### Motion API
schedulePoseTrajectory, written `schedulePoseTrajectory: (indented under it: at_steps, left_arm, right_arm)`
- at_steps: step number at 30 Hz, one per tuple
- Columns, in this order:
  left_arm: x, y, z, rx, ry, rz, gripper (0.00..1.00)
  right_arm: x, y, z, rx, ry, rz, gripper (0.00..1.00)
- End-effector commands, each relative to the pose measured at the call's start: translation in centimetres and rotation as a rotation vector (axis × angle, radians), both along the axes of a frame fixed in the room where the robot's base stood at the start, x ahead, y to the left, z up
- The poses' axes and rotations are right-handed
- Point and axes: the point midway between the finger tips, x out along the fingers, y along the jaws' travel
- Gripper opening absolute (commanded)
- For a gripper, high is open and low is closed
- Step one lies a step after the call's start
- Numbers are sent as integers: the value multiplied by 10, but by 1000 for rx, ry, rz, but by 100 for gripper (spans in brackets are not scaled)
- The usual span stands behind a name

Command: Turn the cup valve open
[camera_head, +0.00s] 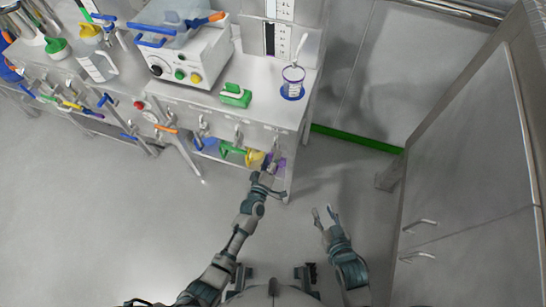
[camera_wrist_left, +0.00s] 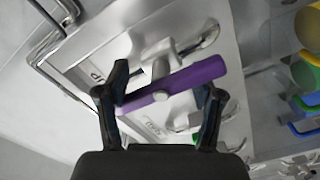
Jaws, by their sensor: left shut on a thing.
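A valve with a purple bar handle (camera_wrist_left: 185,83) sits on the metal front panel of the counter. In the left wrist view the bar lies tilted, its right end higher. My right gripper (camera_head: 325,216) is open and empty over the floor. The valve's label is only partly readable.
A clear cup with a blue base (camera_head: 292,84) stands on the counter above. A green block-like object (camera_head: 235,95) and a white machine with knobs (camera_head: 182,60) are left of it. Green (camera_head: 232,150) and yellow (camera_head: 254,157) items lie close left. A metal cabinet (camera_head: 475,150) stands right.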

Motion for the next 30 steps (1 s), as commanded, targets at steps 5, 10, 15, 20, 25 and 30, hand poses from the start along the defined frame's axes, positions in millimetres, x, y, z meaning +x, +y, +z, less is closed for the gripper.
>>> schedulePoseTrajectory:
  at_steps: [5, 10, 15, 20, 25, 30]
  left_arm:
    - [-6, -4, -9, -100, 54, -3, 32]
    - [-6, -4, -10, -104, 56, -4, 33]
    - [-6, -4, -10, -103, 57, -5, 33]
    - [-6, -4, -10, -103, 57, -5, 100]
    - [-6, -4, -10, -98, 54, -5, 100]
    - [-4, -5, -8, -92, 49, -3, 100]
  right_arm:
    - [0, 1, -1, 2, -4, 0, 40]
    - [0, 1, 0, 3, -6, 0, 40]
    - [0, 1, -1, 1, -5, 1, 40]
    - [0, 1, -1, 1, -3, 2, 40]
    - [0, 0, -1, 0, -2, 1, 40]
    - [0, 0, -1, 1, -2, 2, 40]
